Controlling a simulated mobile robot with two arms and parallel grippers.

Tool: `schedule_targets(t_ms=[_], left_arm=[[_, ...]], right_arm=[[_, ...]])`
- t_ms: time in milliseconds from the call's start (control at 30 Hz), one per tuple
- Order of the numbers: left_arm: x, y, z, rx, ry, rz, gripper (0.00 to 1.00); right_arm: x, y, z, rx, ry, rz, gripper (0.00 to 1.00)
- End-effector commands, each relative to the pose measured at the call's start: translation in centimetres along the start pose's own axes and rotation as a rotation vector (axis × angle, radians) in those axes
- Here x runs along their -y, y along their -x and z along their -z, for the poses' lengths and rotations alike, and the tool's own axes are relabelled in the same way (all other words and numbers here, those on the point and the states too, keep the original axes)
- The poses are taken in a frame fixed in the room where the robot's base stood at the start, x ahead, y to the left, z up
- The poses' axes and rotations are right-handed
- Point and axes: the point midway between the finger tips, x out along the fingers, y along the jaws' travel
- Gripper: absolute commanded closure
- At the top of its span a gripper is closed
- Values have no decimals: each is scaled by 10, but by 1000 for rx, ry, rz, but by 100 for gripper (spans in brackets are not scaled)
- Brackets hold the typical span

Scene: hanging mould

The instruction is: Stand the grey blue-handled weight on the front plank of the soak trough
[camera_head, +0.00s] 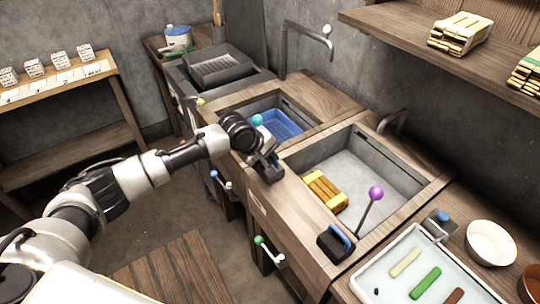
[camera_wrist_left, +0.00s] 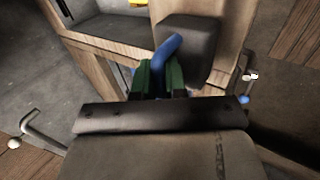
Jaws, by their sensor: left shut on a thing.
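My left gripper (camera_head: 264,158) is at the front wooden plank between the two basins. In the left wrist view its green-padded fingers (camera_wrist_left: 160,78) are shut on the blue handle (camera_wrist_left: 167,50) of a dark grey weight (camera_wrist_left: 195,38). In the head view the held weight (camera_head: 270,173) is a dark block at the plank, its handle hidden by the gripper. I cannot tell whether it touches the wood. The grey basin (camera_head: 388,160) holds a yellow bundle (camera_head: 324,190); its front plank (camera_head: 295,215) runs along the near side. My right gripper is not in view.
Another dark blue-handled weight (camera_head: 335,241) stands farther along the plank, beside a purple-knobbed lever (camera_head: 370,208). A teal knob (camera_head: 257,120) rises near the blue-tray basin (camera_head: 281,124). A white tray (camera_head: 385,265) and bowl (camera_head: 490,242) are at the right.

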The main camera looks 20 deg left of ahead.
Motion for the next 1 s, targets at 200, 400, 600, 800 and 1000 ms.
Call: schedule_targets(t_ms=[200,400,600,800,1000], left_arm=[[-1,0,0,-1,-1,-5,100],[2,-3,0,0,0,-1,82],[2,-3,0,0,0,-1,62],[1,-1,0,-1,-1,-1,62],[1,24,1,-1,-1,-1,62]], right_arm=[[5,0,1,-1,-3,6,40],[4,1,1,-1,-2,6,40],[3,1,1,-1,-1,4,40],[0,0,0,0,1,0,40],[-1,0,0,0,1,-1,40]])
